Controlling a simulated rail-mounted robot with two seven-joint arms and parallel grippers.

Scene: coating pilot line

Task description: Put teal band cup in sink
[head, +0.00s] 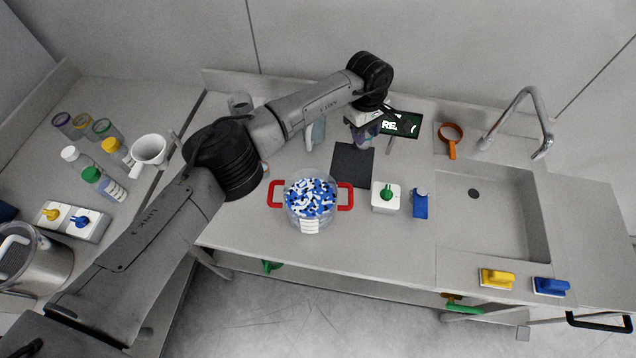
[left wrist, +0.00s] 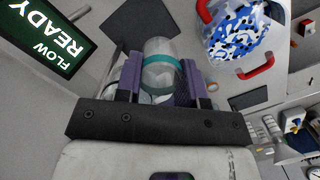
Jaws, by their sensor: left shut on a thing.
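The teal band cup (left wrist: 160,70) is clear with a teal ring around it. In the left wrist view it sits between the purple fingers of my left gripper (left wrist: 160,85), which is shut on it. In the head view my left gripper (head: 366,130) is over the back of the bench, near the dark mat and the display, and mostly hides the cup. The sink (head: 505,225) is a grey basin at the right of the bench, well to the right of the gripper. My right gripper is not in view.
A dark mat (head: 352,165) lies below the gripper.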

